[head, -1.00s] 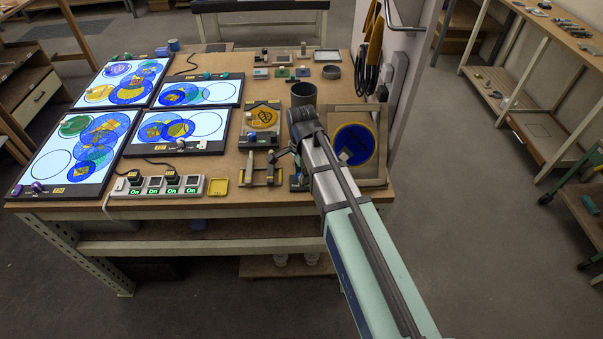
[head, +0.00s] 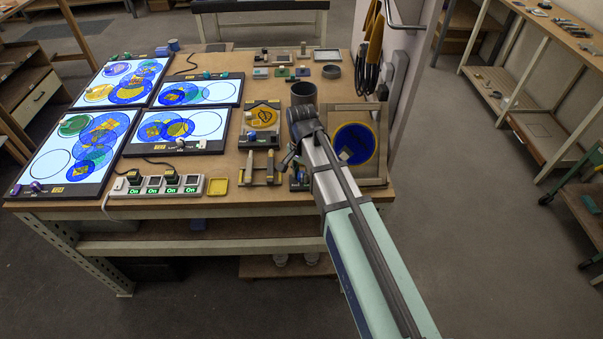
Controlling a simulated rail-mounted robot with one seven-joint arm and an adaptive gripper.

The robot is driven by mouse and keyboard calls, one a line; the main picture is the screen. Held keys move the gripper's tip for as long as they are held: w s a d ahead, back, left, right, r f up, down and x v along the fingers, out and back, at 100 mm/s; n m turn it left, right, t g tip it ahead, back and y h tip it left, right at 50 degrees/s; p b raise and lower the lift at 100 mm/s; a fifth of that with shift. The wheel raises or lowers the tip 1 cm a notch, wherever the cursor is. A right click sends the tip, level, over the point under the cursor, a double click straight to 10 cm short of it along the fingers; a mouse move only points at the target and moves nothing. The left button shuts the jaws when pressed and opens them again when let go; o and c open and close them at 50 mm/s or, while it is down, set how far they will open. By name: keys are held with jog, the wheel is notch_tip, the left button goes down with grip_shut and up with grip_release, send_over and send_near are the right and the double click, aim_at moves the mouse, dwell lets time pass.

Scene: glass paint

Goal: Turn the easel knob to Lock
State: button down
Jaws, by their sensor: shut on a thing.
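The easel (head: 378,115) is a wooden frame at the right end of the bench, with a blue disc (head: 352,143) ringed in yellow and a small pale piece on it. My gripper (head: 290,164) is low at the easel's left front corner, at the end of my arm. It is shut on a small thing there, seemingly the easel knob. The knob itself and its Lock mark are hidden behind my gripper and wrist. A small dark part (head: 299,182) shows just below the fingers.
A wooden stand with metal bars (head: 260,175) is close on my gripper's left. A dark cup (head: 303,93) stands behind my wrist. Lit panels (head: 180,130) and a power strip (head: 155,187) fill the left. A yellow tray (head: 218,186) lies at the front edge.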

aim_at(302, 174)
jog(key=n, duration=0.6)
dwell(0.5)
jog(key=c, duration=0.9)
grip_release()
jog(key=shift+o, duration=0.2)
notch_tip(302, 174, up, 12)
